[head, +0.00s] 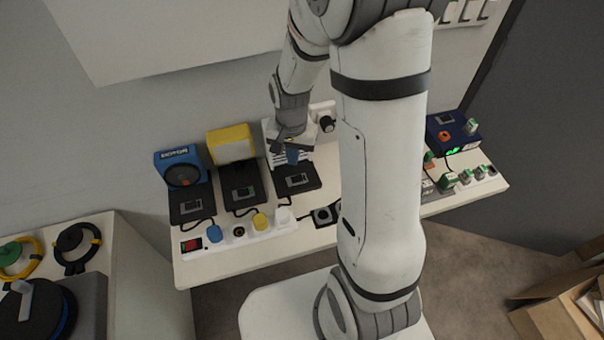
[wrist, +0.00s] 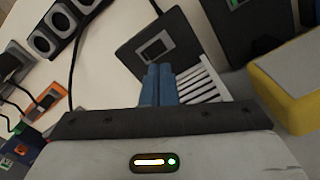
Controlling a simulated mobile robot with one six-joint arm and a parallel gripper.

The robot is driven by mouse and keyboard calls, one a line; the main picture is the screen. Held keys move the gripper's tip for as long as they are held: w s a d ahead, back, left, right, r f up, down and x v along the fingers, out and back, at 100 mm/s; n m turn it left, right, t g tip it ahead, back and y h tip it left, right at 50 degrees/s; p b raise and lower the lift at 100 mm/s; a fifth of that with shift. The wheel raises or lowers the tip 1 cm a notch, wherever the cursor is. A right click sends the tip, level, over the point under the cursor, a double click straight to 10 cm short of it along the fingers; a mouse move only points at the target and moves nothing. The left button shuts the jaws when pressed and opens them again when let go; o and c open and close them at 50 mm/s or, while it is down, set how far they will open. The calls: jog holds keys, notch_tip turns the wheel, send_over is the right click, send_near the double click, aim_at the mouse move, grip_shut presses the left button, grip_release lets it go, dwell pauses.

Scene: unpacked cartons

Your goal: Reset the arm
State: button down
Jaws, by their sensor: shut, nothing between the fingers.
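My gripper (head: 292,154) is above the table, over the back part of the right-hand black pad and in front of a white slatted device (head: 270,132). In the wrist view its two blue fingers (wrist: 158,84) are together, with nothing between them. Past the fingertips lies a black pad (wrist: 155,47) with a small grey window. My white arm stands in the middle of the head view and hides part of the table.
The table (head: 225,264) holds a blue device (head: 181,166), a yellow device (head: 231,144), several black pads and a white power strip (head: 240,236) with plugs. A dark blue box (head: 452,132) and small green-topped items stand at right. An open carton (head: 560,310) is on the floor.

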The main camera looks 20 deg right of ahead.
dwell(0.3)
jog(key=s+d+r+n+t, duration=0.1)
jog(key=s+r+n+t, duration=0.2)
jog(key=s+r, duration=1.1)
notch_tip(320, 180, up, 4)
jog(key=n, duration=0.3)
jog(key=shift+s+d, duration=0.15)
jog(key=shift+d, duration=0.15)
